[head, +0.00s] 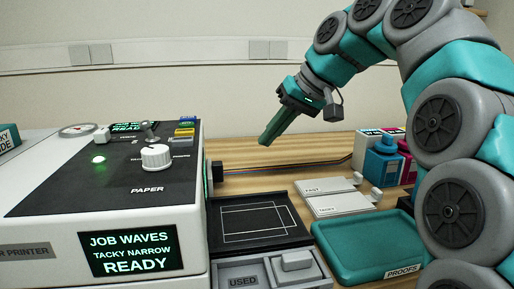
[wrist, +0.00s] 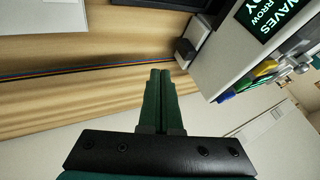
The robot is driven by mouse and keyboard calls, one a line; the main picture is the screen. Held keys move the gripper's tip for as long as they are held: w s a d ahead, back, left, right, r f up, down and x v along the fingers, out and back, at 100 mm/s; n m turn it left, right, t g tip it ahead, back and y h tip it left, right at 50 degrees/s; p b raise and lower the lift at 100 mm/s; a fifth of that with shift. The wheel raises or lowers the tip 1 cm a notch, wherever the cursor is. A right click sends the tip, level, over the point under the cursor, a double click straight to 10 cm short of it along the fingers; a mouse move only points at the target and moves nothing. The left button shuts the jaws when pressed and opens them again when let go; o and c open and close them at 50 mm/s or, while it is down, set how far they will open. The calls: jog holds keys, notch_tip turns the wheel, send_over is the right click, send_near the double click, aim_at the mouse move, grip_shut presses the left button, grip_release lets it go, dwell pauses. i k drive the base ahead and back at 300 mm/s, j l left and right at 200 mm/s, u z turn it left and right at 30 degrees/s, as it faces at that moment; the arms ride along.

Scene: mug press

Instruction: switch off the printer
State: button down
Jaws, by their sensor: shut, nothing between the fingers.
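The printer (head: 60,235) is a white box with a dark top panel at the left of the head view. Its front screen (head: 128,250) reads "JOB WAVES TACKY NARROW READY". On the panel are a lit green lamp (head: 99,160), a metal toggle lever (head: 150,131), a white PAPER knob (head: 156,157) and several coloured buttons (head: 185,132). My gripper (head: 267,138) is shut and empty, in the air to the right of the printer, touching nothing. In the wrist view its green fingers (wrist: 160,78) are together, with the printer (wrist: 235,45) at the right.
A black tray (head: 258,222), white cards (head: 335,197), a teal PROOFS tray (head: 365,250) and a USED bin (head: 265,275) lie right of the printer. Coloured bottles (head: 384,160) stand at the back right. A cable (head: 290,167) runs from the printer's side. Bare wooden table shows behind the trays.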

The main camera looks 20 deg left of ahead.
aim_at(146, 125)
jog(key=k+l, duration=0.8)
jog(key=k, duration=0.05)
